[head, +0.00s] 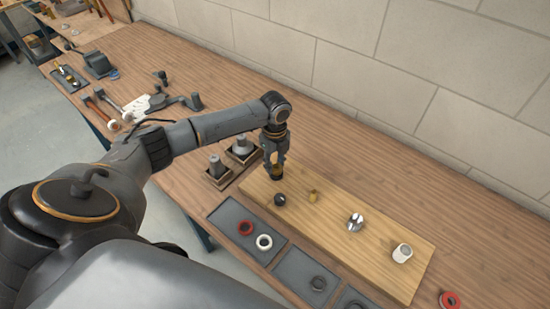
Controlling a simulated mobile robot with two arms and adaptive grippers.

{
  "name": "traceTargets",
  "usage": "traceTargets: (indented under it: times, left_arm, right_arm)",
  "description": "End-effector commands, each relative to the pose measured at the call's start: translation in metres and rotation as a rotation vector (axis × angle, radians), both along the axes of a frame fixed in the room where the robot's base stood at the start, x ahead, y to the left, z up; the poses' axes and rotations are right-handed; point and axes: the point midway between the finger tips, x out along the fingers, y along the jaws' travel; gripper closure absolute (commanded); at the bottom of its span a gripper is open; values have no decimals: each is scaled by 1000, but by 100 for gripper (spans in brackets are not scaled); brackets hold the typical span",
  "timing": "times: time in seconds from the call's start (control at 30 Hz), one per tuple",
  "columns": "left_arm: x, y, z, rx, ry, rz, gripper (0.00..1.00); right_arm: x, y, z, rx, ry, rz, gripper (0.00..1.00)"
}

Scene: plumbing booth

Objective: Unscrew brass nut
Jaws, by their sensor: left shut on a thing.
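My left gripper (275,164) points straight down over the left end of the pale wooden board (335,240). It is shut on a small brass-coloured piece that shows only partly between its fingers, seemingly the brass nut. A dark round part (277,177) is just below the fingertips, at the board; whether it is joined to the brass piece is too small to tell. My right gripper is not in view.
The board also bears a black ring-like part (280,200), a chrome fitting (356,222) and a white cylinder (402,253). A grey tray (225,216) with red and white rings lies in front. Grey parts stand in holders (219,180) at left. A block wall runs behind.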

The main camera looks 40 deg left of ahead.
Motion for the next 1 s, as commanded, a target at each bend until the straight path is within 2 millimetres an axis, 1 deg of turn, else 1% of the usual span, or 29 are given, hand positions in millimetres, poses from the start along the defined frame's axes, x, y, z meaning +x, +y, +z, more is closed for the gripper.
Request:
traceTargets:
  times: [0.03, 0.4, 0.67, 1.0]
  left_arm:
    - [-1, 0, 1, -1, 1, 13, 99]
    - [-1, 0, 2, 0, 0, 121, 99]
    - [-1, 0, 0, 0, 0, 157, 99]
    - [-2, 0, 2, -1, 1, 246, 99]
  right_arm:
    - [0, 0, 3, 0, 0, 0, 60]
    - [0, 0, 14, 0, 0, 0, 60]
    - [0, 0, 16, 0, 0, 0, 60]
    - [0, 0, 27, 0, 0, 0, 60]
